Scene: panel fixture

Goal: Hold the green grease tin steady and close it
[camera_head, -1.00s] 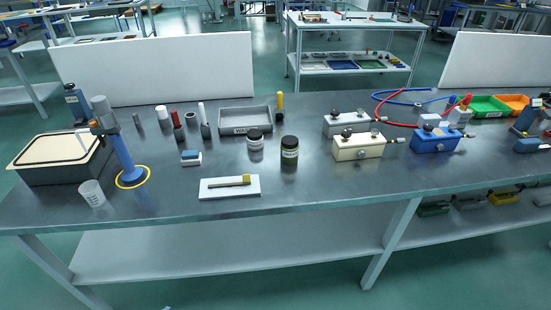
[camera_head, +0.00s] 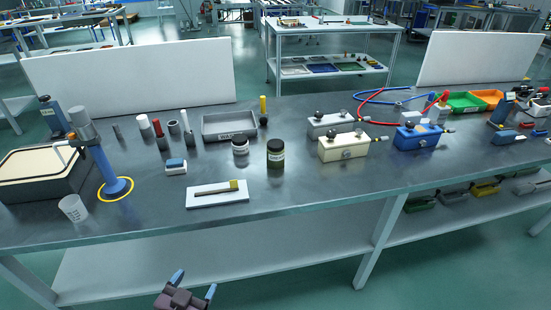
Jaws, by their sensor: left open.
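My left gripper (camera_head: 195,284) shows at the bottom edge of the view, open and empty with two blue-tipped fingers. It is in front of the bench and well apart from the tin. My right gripper is not in view.
A white board with a brush (camera_head: 218,195) lies in front. A cream valve box (camera_head: 343,147) is to the right, a grey tray (camera_head: 229,124) behind. The bench front right of the board is clear.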

